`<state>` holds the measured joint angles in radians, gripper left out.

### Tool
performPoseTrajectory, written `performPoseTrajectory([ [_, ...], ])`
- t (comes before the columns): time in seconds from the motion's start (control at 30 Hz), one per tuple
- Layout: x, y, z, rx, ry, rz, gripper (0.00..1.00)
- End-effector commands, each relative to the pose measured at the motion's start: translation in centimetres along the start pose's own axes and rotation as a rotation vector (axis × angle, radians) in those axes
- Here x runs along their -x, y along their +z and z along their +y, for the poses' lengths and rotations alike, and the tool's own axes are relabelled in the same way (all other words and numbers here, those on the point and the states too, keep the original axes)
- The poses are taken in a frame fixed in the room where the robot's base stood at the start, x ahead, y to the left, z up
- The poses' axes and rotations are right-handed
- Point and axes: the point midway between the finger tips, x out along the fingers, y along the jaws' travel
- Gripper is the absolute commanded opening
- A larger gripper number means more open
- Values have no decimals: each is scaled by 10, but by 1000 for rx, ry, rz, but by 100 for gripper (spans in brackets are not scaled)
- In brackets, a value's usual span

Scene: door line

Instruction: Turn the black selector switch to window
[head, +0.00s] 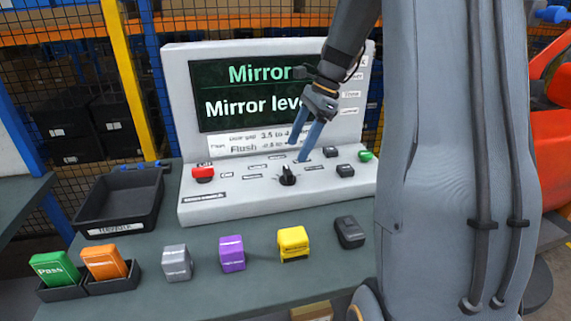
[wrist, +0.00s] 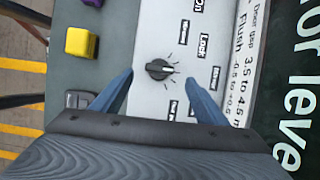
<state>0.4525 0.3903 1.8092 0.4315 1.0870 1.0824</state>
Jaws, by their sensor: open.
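The black selector switch (head: 288,175) is a small round knob on the sloped front of the white console (head: 240,205). In the wrist view the switch (wrist: 159,69) sits between and beyond my two blue fingertips, with short marks and small labels around it. The labels are too small to read surely; one looks like "Lock" (wrist: 202,46). My gripper (head: 302,146) is open and empty, above and slightly behind the switch in the head view, apart from it. The console screen (head: 250,95) reads "Mirror" and "Mirror leve", the rest hidden by my arm.
A red button (head: 203,174), a green button (head: 366,155) and black buttons (head: 345,170) flank the switch. Silver (head: 177,262), purple (head: 232,253) and yellow (head: 293,243) blocks stand in front. A black tray (head: 120,200) is left, near green (head: 54,268) and orange (head: 104,262) blocks.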

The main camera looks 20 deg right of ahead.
Motion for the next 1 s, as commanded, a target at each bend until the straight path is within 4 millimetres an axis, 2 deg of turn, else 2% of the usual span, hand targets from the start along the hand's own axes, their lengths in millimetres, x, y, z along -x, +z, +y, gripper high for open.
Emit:
performPoseTrajectory([
  [0.5, -65, -3, 0, -9, -1, -1, 67],
  [0.67, -74, -2, 0, -7, -1, -1, 67],
  [0.9, -75, -2, 0, -5, -1, 0, 67],
  [1.0, -74, -2, 0, -5, -1, 0, 50],
])
